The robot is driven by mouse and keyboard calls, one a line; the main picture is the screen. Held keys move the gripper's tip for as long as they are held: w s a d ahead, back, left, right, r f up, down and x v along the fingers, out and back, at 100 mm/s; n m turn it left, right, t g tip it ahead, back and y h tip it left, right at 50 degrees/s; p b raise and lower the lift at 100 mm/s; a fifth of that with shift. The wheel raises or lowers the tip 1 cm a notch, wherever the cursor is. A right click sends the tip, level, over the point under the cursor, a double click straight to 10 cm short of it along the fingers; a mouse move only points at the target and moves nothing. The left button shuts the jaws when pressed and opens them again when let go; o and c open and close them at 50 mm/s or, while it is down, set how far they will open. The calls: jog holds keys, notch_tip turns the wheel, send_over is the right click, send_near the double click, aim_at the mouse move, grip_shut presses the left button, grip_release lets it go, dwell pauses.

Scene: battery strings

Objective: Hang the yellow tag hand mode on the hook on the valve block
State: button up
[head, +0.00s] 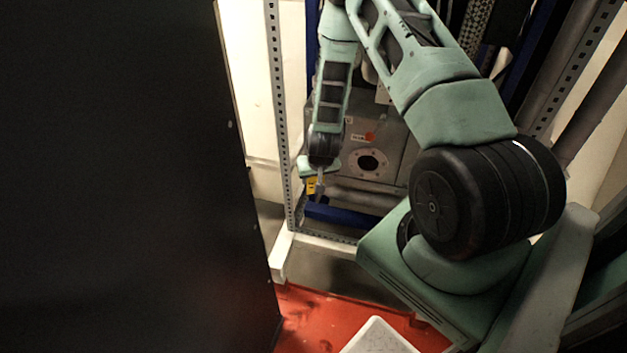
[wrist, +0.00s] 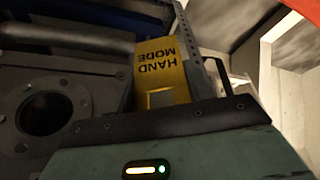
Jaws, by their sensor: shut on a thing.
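The yellow tag (wrist: 160,68) fills the middle of the wrist view, its words HAND MODE upside down. It also shows small in the head view (head: 311,186), at the end of my arm. My gripper (head: 318,185) is shut on the tag beside the metal frame post. In the wrist view the gripper body covers the bottom, and its fingertips are not clearly seen. The grey valve block (head: 392,140) with a round flanged opening stands to the right of my gripper in the head view. I cannot make out the hook in either view.
A perforated metal post (head: 281,110) stands just left of my gripper. A grey pipe (head: 365,197) and a blue bar (head: 340,216) run below the block. A large dark panel (head: 120,180) fills the left. A white box (head: 378,338) sits on the red floor (head: 315,318).

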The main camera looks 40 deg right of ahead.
jog(key=w+d+f+b, duration=0.1)
jog(key=w+d, duration=0.2)
jog(key=d, duration=0.2)
jog(key=shift+w+d+f+b, duration=0.15)
jog(key=shift+d+f+b, duration=0.05)
jog(key=shift+d+b, duration=0.1)
dwell(0.5)
jog(key=shift+w+d+r, duration=0.1)
jog(key=shift+w, duration=0.05)
dwell(0.5)
jog(key=o, duration=1)
jog(key=shift+o, duration=0.2)
jog(key=shift+d, duration=0.3)
jog(key=a+v, duration=0.1)
jog(key=v, duration=1.6)
jog(key=shift+a+p, duration=0.15)
jog(key=shift+p, duration=0.2)
